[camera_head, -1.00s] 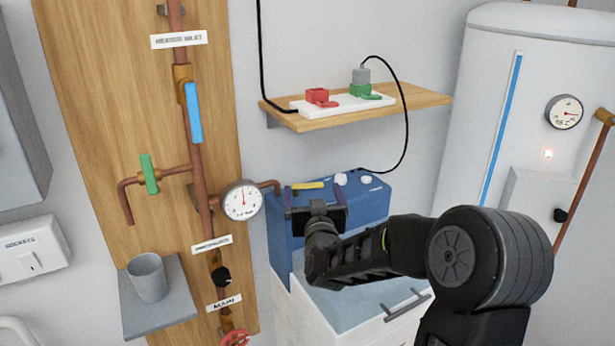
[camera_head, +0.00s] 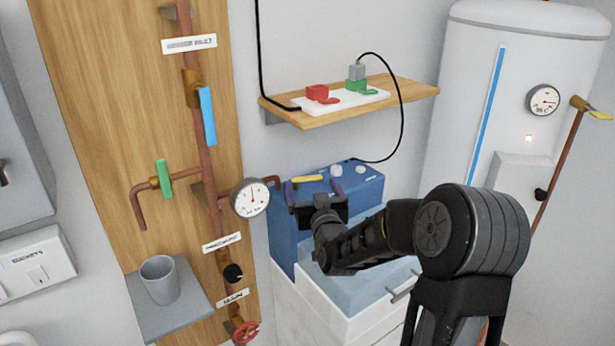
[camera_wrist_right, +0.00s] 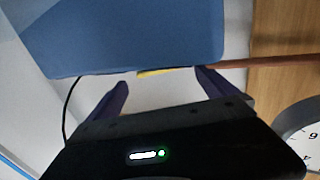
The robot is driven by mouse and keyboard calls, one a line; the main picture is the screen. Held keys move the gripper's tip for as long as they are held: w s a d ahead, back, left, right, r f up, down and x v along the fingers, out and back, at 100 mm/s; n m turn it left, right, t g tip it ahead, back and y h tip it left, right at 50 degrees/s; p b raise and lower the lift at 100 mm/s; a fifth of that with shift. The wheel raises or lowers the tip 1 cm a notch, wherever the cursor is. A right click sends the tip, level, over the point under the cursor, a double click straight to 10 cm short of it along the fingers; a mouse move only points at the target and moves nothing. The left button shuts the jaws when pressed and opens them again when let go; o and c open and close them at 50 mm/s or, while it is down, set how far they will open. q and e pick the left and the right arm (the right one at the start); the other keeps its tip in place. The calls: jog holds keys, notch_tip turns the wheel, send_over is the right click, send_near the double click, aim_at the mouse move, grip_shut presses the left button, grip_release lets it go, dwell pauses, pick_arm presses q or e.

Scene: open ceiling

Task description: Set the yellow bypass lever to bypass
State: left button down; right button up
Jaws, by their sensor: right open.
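The yellow lever (camera_head: 307,179) lies nearly flat at the left of the top of a blue unit (camera_head: 362,190). A little of the lever (camera_wrist_right: 152,73) also shows in the right wrist view, beyond the fingers and partly hidden by the blue unit. My right gripper (camera_head: 312,184) is open and empty, just in front of the unit. Its two purple fingers (camera_wrist_right: 160,80) stand on either side of the lever in the picture; I cannot tell if they touch it. My left gripper is not in view.
A pressure gauge (camera_head: 250,198) and copper pipe stand left of the unit. A shelf (camera_head: 425,91) with plugs and a black cable is above. Another yellow handle (camera_head: 600,115) is on a pipe at the far right. A white cabinet (camera_head: 300,300) is below.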

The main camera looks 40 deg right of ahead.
aim_at(306, 179)
jog(key=p+x, duration=0.1)
jog(key=x, duration=0.4)
jog(key=shift+s, duration=0.1)
jog(key=shift+c, duration=0.2)
jog(key=c, duration=2)
jog(key=shift+a+m+g+h+b, duration=0.3)
jog(key=shift+m+h+b, duration=0.3)
jog(key=shift+h+b, duration=0.2)
jog(key=shift+c, duration=0.2)
jog(key=shift+s+m+g+h, duration=0.1)
jog(key=shift+m+g+h, duration=0.2)
jog(key=shift+m+h, duration=0.15)
jog(key=shift+s+a+r+m+g+h, duration=0.1)
jog(key=shift+s+m+g+h, duration=0.05)
jog(key=shift+m+g+h, duration=0.6)
jog(key=shift+s+a+r+m+g+h, duration=0.15)
jog(key=shift+m+g+h, duration=0.35)
jog(key=shift+g+h, duration=0.35)
jog(key=shift+d+f, duration=0.1)
jog(key=o, duration=2.1)
jog(key=shift+f, duration=0.1)
